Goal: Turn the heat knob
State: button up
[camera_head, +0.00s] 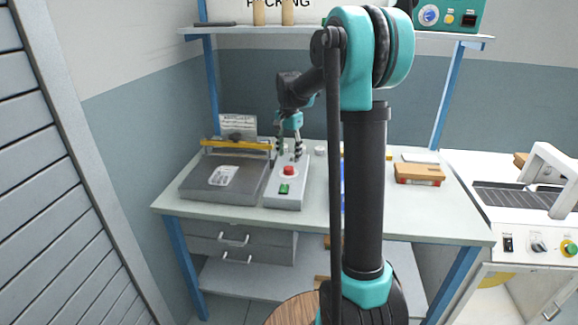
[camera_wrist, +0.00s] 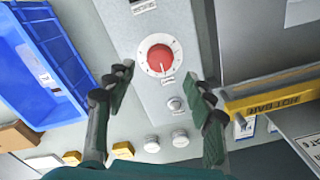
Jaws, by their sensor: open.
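The grey control box (camera_head: 287,199) stands on the bench with a red knob (camera_head: 289,170) on its top and a green switch (camera_head: 284,188) nearer the front. In the wrist view the red knob (camera_wrist: 160,58) sits on a white round dial with marks and a small label. My gripper (camera_head: 289,154) is open and empty above the rear of the box. In the wrist view its fingers (camera_wrist: 163,103) are spread on either side of the box, and the red knob lies beyond the tips, untouched.
A sealer with a yellow bar (camera_head: 236,147) stands left of the box; its bar shows close to one finger in the wrist view (camera_wrist: 275,104). A blue bin (camera_wrist: 40,70) is on the other side. Orange-brown boxes (camera_head: 418,173) lie right. A shelf (camera_head: 330,31) hangs above.

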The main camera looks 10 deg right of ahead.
aim_at(289, 168)
jog(key=shift+f, duration=2.75)
jog(key=shift+c, duration=0.4)
jog(key=c, duration=1.1)
jog(key=shift+n, duration=0.4)
jog(key=n, duration=1.1)
